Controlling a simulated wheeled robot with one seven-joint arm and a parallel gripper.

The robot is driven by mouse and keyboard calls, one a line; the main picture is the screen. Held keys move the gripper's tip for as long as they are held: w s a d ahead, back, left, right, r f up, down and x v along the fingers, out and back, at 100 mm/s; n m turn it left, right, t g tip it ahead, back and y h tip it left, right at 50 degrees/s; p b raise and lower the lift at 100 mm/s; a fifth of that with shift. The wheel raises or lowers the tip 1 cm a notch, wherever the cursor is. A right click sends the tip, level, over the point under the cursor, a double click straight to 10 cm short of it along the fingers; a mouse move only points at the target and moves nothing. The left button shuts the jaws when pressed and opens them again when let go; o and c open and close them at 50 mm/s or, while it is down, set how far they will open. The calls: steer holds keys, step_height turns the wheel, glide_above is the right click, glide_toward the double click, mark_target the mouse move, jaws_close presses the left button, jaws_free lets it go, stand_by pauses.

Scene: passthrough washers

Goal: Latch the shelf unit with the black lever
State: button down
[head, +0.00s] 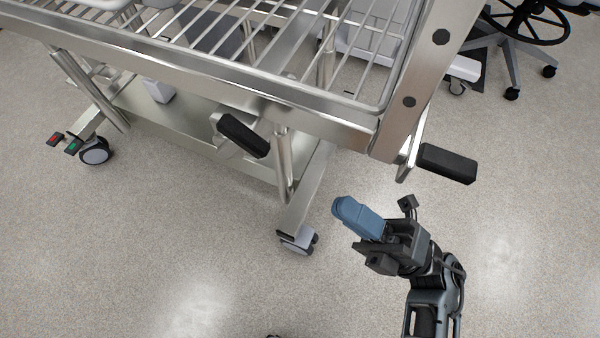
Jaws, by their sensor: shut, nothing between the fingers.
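The steel shelf unit (240,92) with wire racks fills the upper part of the head view. Two black lever-like handles show on it. One black handle (245,136) is under the front edge, on a metal bracket. The other black handle (447,163) sticks out to the right from the lower right corner post. I cannot tell which one is the latch lever. My gripper (343,207) has blue fingers, is shut and empty, and points up and left. It is below the shelf's right corner, apart from both handles.
A caster wheel (298,242) stands left of my gripper, at the foot of a steel leg. Another caster (94,151) and red and green pedals (63,142) are at the far left. A chair base (510,60) is at the upper right.

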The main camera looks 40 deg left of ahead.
mark_target(267, 153)
steer(key=b+v, duration=0.1)
steer(key=v, duration=0.2)
steer(key=shift+f, duration=0.25)
steer(key=shift+a, duration=0.1)
steer(key=x, duration=1.4)
steer(key=shift+s, duration=0.15)
steer(key=shift+r, duration=0.1)
